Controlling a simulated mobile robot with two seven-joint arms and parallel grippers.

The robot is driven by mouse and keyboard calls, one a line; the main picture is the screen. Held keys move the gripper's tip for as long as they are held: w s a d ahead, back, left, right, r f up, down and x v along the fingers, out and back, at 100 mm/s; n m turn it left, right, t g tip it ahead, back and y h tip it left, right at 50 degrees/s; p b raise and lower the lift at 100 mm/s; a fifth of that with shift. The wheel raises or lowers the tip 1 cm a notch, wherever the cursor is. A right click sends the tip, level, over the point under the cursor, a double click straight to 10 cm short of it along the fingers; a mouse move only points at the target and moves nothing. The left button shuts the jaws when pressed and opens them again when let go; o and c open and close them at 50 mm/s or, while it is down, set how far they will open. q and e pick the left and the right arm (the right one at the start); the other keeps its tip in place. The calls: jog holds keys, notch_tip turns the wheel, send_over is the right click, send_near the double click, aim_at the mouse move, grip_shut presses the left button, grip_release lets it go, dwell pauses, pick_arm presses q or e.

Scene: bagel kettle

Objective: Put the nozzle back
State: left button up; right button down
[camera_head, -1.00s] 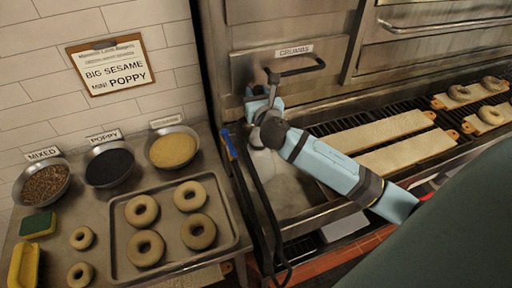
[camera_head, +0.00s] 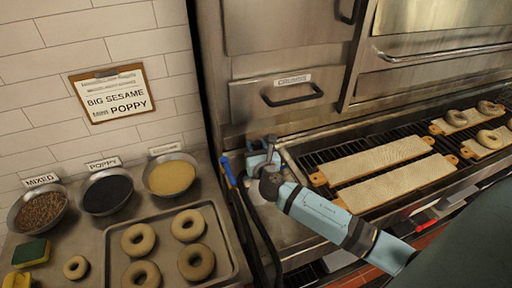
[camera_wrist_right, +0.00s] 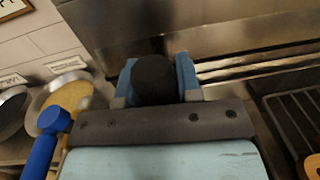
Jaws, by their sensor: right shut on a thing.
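My right gripper (camera_head: 262,154) is shut on a dark, rounded piece that looks like the nozzle (camera_wrist_right: 153,80). In the right wrist view, this piece sits between the two blue fingers, and its lower part is hidden. In the head view, the gripper is below the crumbs drawer handle, above the steel surface left of the grill. A blue tubular piece (camera_head: 228,168) stands left of the gripper, with a black hose (camera_head: 262,232) running down near it. The blue piece also shows at the left of the right wrist view (camera_wrist_right: 45,150). My left gripper is not in view.
The crumbs drawer (camera_head: 275,98) is above the gripper. Boards (camera_head: 375,160) lie on the grill to the right. At left are topping bowls (camera_head: 107,192), a tray (camera_head: 228,225) of bagels, a sponge (camera_head: 31,252) and a sign (camera_head: 112,93).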

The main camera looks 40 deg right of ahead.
jog(key=shift+f, duration=0.1)
jog(key=shift+f, duration=0.15)
jog(key=c, duration=0.8)
grip_release()
jog(key=shift+f+b, duration=0.1)
jog(key=shift+b, duration=0.4)
jog(key=b+v, duration=0.1)
jog(key=v, duration=0.6)
jog(key=b+v, duration=0.1)
jog(key=v, duration=0.6)
jog(key=shift+w+a+r, duration=0.1)
jog(key=shift+a+r, duration=0.05)
jog(key=shift+r, duration=0.1)
jog(key=shift+f, duration=0.1)
